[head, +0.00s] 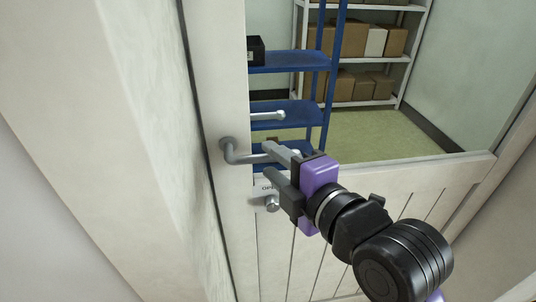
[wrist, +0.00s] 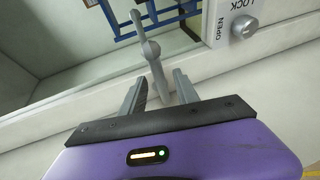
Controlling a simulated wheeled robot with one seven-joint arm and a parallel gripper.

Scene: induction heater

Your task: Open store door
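The store door (head: 415,200) is a pale panelled door with a large window in its upper part, and it looks shut. Its grey lever handle (head: 238,155) is at the door's left side and points right, roughly level. In the wrist view the lever (wrist: 156,72) lies between my two fingers, with a gap visible on both sides. My gripper (head: 268,161), with a purple body, is open around the lever. In the wrist view its fingertips (wrist: 158,82) are apart. I cannot tell whether a finger touches the lever; the fingers partly hide it in the head view.
A lock knob (head: 272,203) sits just below the handle; the wrist view shows its plate (wrist: 232,22) marked OPEN and LOCK. A wall and frame (head: 150,130) stand close on the left. Through the window are blue shelves (head: 290,61) and white shelves with boxes (head: 375,42).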

